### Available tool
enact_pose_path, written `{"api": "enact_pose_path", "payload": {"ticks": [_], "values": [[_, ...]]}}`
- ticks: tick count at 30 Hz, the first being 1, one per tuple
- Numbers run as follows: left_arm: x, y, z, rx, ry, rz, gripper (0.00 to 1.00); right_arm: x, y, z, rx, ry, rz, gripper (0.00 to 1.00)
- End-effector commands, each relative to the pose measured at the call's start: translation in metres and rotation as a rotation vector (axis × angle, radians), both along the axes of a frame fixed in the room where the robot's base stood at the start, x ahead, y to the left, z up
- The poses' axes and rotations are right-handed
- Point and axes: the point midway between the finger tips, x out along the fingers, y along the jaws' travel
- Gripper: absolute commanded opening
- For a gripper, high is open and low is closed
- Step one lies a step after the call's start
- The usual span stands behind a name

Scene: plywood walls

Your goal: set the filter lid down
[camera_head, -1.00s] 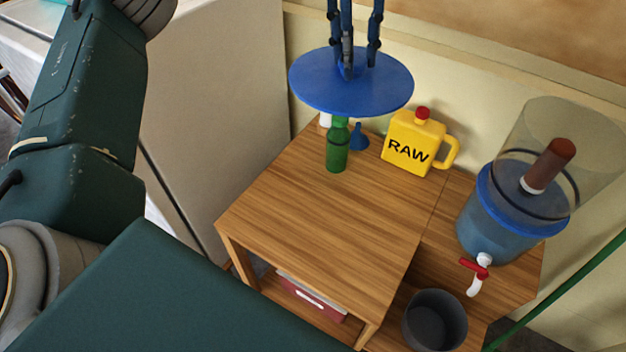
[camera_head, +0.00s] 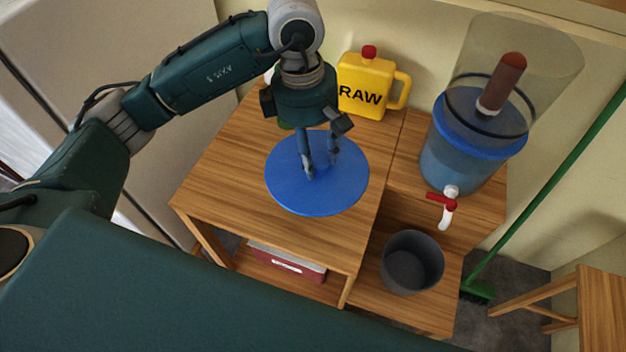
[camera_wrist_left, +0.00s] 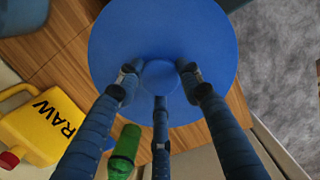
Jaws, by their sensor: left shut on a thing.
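The filter lid (camera_head: 340,190) is a flat blue disc in the head view, over the front part of the wooden table top. My left gripper (camera_head: 318,168) comes down on it from above, its fingers shut at the lid's middle. In the left wrist view the lid (camera_wrist_left: 205,40) fills the upper middle, with the fingers of my left gripper (camera_wrist_left: 160,85) around its central knob (camera_wrist_left: 160,75). I cannot tell whether the lid touches the table top or hangs just above it. My right gripper is not in view.
A yellow RAW jug (camera_head: 362,88) stands behind the lid. The filter (camera_head: 465,150), with a clear open upper chamber and red tap, stands to the right. A dark grey bucket (camera_head: 412,262) is lower right. A green bottle (camera_wrist_left: 124,150) is near the fingers. Bare table top (camera_head: 225,165) lies left.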

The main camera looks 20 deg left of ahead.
Motion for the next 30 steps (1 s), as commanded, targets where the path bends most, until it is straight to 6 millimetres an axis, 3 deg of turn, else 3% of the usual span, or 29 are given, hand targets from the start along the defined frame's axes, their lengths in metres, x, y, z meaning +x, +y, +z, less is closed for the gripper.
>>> {"api": "enact_pose_path", "payload": {"ticks": [3, 9, 17, 24, 30], "values": [[-0.002, 0.0, -0.032, 0.001, 0.006, 0.0, 0.07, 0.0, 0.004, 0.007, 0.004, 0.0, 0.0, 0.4], [-0.001, 0.0, -0.071, 0.0, 0.002, 0.0, 0.07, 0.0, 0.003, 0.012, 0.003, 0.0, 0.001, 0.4], [-0.001, 0.0, -0.092, 0.0, 0.003, 0.0, 0.07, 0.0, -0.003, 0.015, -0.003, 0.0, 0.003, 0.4], [-0.001, 0.0, -0.124, 0.0, 0.002, 0.0, 0.07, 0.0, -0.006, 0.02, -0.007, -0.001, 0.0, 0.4], [0.001, 0.0, -0.126, 0.0, -0.001, -0.001, 0.07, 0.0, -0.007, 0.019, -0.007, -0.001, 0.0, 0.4]]}}
